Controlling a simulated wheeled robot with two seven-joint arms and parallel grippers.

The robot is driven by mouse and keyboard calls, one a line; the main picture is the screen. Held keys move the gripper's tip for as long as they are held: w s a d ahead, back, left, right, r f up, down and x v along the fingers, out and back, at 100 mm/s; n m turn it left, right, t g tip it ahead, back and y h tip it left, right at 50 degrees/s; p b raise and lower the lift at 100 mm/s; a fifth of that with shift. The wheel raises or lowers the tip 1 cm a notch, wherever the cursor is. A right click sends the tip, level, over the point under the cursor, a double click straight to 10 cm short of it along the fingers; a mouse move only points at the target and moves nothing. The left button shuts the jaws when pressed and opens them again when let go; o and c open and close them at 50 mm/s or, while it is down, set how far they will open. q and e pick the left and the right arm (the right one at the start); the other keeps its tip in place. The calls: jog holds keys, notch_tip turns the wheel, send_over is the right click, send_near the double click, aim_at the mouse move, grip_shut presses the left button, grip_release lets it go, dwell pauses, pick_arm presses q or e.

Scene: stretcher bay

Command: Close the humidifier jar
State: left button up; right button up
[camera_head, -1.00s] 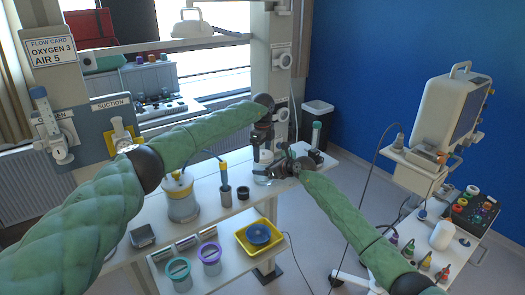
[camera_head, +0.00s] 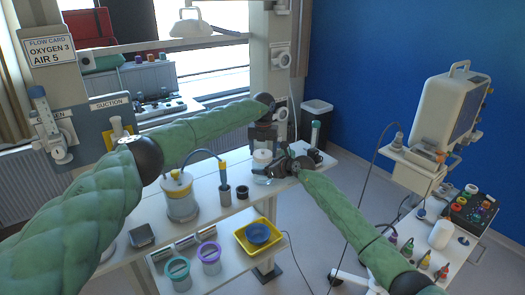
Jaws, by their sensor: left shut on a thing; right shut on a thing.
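The humidifier jar (camera_head: 262,180) is a small clear vessel at the back right of the white table. A white lid (camera_head: 262,156) is right above it, beneath my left gripper. My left gripper (camera_head: 263,148) points down from above and is shut on the lid. My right gripper (camera_head: 268,171) comes in from the right and is shut on the jar at its side. The grippers hide part of the jar and the lid, so I cannot tell whether the lid sits fully on the rim.
A yellow-topped suction jar (camera_head: 181,198), a dark cup (camera_head: 242,192) and a probe holder (camera_head: 225,192) stand left of the jar. A yellow tray with a blue bowl (camera_head: 258,236) is on the lower shelf.

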pick_arm(q)
jog(key=m, duration=0.5)
jog(key=shift+s+d, duration=0.2)
jog(key=shift+d, duration=0.2)
jog(key=o, duration=0.9)
jog(key=shift+o, duration=0.2)
jog(key=shift+a+r, duration=0.1)
jog(key=shift+r, duration=2.2)
